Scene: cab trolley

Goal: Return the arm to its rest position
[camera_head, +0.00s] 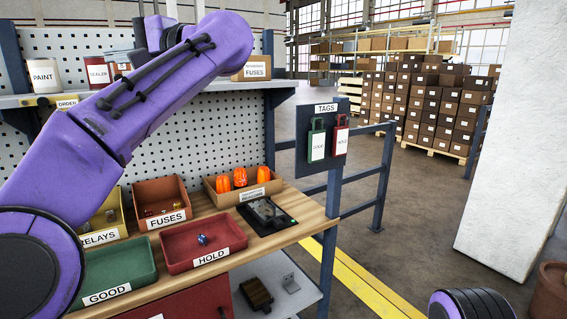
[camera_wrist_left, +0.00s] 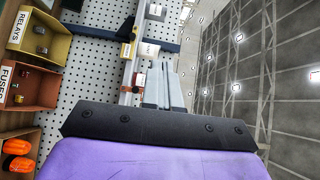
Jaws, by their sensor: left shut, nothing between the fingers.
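My left arm (camera_head: 75,165) is purple and rises from the lower left across the head view, bent at an elbow-like joint near the top. My left gripper (camera_head: 156,8) is at the top edge, partly hidden behind the arm and cut off by the frame. In the left wrist view the two grey fingers (camera_wrist_left: 161,85) lie together, shut and empty, pointing up past the pegboard. My right gripper is not in view; a purple and black part of mine shows at the bottom right.
Below the arm, the wooden bench (camera_head: 315,218) carries a green GOOD tray (camera_head: 118,270), a red HOLD tray (camera_head: 185,262) and parts bins. A shelf (camera_head: 275,84) with cans and boxes runs close behind the arm. A TAGS panel (camera_head: 306,118) and blue railing (camera_head: 383,180) stand right.

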